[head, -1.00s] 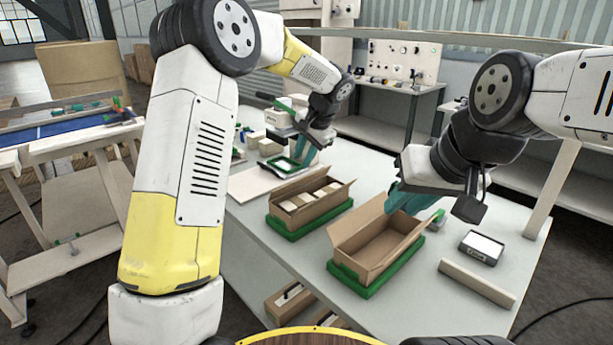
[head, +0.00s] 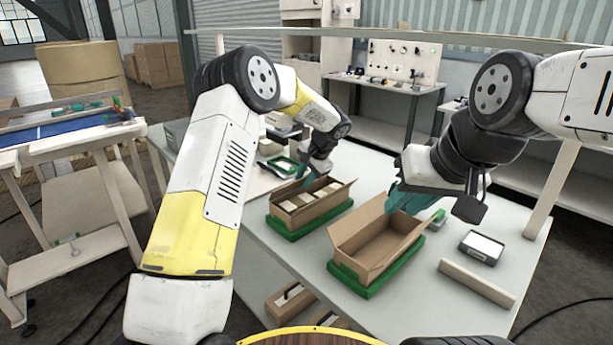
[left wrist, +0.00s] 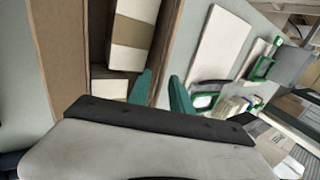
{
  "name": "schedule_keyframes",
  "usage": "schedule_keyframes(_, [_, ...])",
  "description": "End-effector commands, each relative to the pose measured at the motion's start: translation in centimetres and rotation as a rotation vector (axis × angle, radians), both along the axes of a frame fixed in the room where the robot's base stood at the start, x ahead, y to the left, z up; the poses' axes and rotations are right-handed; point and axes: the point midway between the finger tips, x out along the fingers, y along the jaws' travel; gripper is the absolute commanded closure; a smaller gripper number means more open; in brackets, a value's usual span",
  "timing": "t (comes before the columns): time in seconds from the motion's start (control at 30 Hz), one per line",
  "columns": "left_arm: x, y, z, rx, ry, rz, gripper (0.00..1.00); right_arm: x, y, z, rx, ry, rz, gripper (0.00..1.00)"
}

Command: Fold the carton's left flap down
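A brown carton (head: 318,211) with its flaps standing up holds several pale boxes and sits in a green tray (head: 290,236). My left gripper (head: 313,180) is at this carton's far left side, fingers pointing down. In the left wrist view its two teal fingers (left wrist: 161,92) are apart, on either side of a brown flap edge (left wrist: 160,55); I cannot tell whether they touch it. A second open carton (head: 396,257), seemingly empty, stands to the right. My right gripper (head: 403,200) is at its far right side, its teal fingers partly hiding that edge; their opening is unclear.
The grey table carries a small dark box with a white top (head: 481,247) and a pale bar (head: 477,283) at the right. A white board and a green-framed item (head: 283,165) lie beyond the left carton. Bare table shows between the right carton and the bar.

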Motion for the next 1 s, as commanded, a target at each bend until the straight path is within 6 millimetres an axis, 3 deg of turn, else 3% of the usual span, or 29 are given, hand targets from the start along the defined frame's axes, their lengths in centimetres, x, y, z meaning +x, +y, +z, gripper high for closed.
schedule_keyframes(0.17, [0.01, -0.02, 0.02, -0.001, -0.001, 0.000, 0.75, 0.00, 0.00, 0.00, 0.000, 0.000, 0.000, 0.75])
schedule_keyframes(0.3, [-0.01, -0.03, 0.03, -0.001, -0.001, 0.000, 1.00, 0.00, 0.00, 0.00, 0.000, 0.000, 0.000, 0.75])
schedule_keyframes(1.0, [-0.02, -0.05, 0.07, -0.001, -0.001, 0.000, 1.00, 0.00, 0.00, 0.00, 0.000, 0.000, 0.000, 0.75])
